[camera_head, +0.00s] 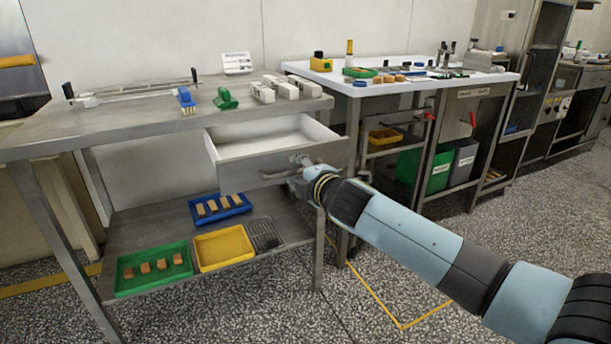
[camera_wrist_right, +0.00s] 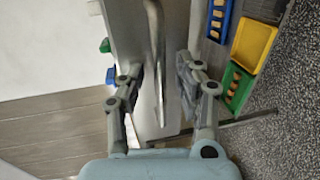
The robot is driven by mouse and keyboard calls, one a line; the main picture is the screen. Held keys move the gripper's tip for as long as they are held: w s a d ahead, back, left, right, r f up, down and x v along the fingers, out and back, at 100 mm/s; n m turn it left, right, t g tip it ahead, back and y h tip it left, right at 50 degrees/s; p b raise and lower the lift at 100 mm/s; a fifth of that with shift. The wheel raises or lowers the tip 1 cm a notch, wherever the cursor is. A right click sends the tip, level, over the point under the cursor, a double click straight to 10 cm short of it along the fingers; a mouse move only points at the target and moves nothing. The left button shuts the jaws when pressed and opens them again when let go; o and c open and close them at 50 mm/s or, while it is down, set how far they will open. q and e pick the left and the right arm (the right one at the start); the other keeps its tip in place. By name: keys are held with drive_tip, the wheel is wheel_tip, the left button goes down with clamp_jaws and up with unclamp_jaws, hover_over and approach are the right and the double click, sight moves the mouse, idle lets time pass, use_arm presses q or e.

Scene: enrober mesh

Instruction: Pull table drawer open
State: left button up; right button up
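The grey metal drawer (camera_head: 275,162) of the left steel table stands pulled out, and its pale inside looks empty. Its bar handle (camera_head: 274,175) runs across the front; it also shows in the wrist view (camera_wrist_right: 156,45). My right gripper (camera_head: 304,163) is at the right part of the drawer front, by the handle. In the wrist view, the fingers of my right gripper (camera_wrist_right: 160,85) are spread apart, with the handle between them and gaps visible. Contact with the handle cannot be told. My left gripper is not in view.
The steel table (camera_head: 110,122) carries a blue brush (camera_head: 186,101), a green brush (camera_head: 225,98) and pale blocks. Its lower shelf holds a green tray (camera_head: 125,285), a yellow tray (camera_head: 224,248) and a blue tray (camera_head: 218,208). Speckled floor in front is clear.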

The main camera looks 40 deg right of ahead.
drive_tip(key=v, duration=1.1)
drive_tip(key=shift+s, duration=0.3)
drive_tip(key=s+f+m+g, duration=0.25)
drive_tip(key=s+f, duration=0.35)
drive_tip(key=f, duration=0.5)
drive_tip(key=s+f+m+g+y, duration=0.1)
drive_tip(key=s+f+g, duration=0.3)
drive_tip(key=f, duration=0.7)
drive_tip(key=s+f+m+g, duration=0.2)
drive_tip(key=s+f, duration=0.5)
drive_tip(key=f, duration=0.4)
drive_tip(key=s+a+f+m+g, duration=0.2)
drive_tip(key=s+f+m, duration=0.1)
drive_tip(key=s, duration=0.7)
drive_tip(key=s+a+f+m+g+y, duration=0.1)
drive_tip(key=s+a+f+m+g, duration=0.1)
drive_tip(key=s+f, duration=0.4)
drive_tip(key=s+a+f+m+g+y, duration=0.1)
drive_tip(key=s+f+m, duration=0.3)
drive_tip(key=s, duration=0.9)
drive_tip(key=shift+s+a+f+g, duration=0.35)
drive_tip(key=shift+a+f+g, duration=0.2)
drive_tip(key=shift+a+f, duration=0.2)
